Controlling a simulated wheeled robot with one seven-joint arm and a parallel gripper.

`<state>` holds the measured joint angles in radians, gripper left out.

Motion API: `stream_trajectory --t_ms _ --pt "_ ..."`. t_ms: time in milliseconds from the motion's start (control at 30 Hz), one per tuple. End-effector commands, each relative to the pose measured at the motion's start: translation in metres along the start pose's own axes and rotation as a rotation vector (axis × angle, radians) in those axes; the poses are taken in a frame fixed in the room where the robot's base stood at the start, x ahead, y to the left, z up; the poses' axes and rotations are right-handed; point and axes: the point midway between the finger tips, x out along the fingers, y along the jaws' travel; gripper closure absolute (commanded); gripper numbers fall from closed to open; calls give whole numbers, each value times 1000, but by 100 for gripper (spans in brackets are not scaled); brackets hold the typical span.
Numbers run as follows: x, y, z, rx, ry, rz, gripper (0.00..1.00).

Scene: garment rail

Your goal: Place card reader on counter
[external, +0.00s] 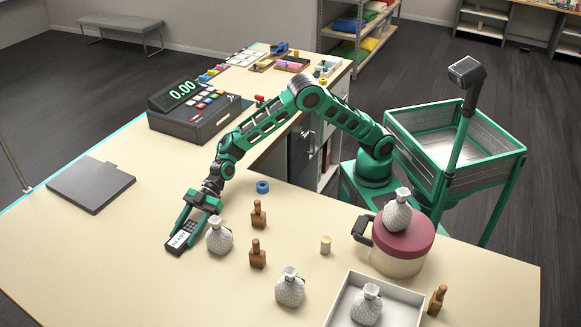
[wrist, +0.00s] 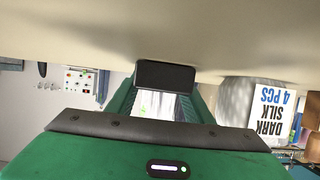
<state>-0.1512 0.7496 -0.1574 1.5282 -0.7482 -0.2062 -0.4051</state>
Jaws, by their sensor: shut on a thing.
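The card reader (external: 181,240) is a small dark device with keys and a pale screen, at the front left of the cream counter (external: 110,262). My gripper (external: 190,228) points down and is shut on the card reader, one green finger on each side. In the wrist view the dark end of the card reader (wrist: 165,76) shows between the fingers (wrist: 160,98), close to the counter surface (wrist: 165,30). I cannot tell whether it touches the counter. The gripper's own body hides part of it.
Brown bottles (external: 258,215), a blue ring (external: 263,187) and a cash register (external: 193,118) are nearby. A grey flat pad (external: 90,185) lies left. The front left counter is clear.

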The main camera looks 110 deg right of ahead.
Motion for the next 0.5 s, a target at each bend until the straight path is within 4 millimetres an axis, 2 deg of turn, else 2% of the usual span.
stream_trajectory --t_ms 300,333,400,500 --pt "1 0 1 -1 2 0 82" --pt "1 0 2 -1 1 0 51" --pt "1 0 2 -1 1 1 35" --pt "1 0 2 -1 1 1 35"
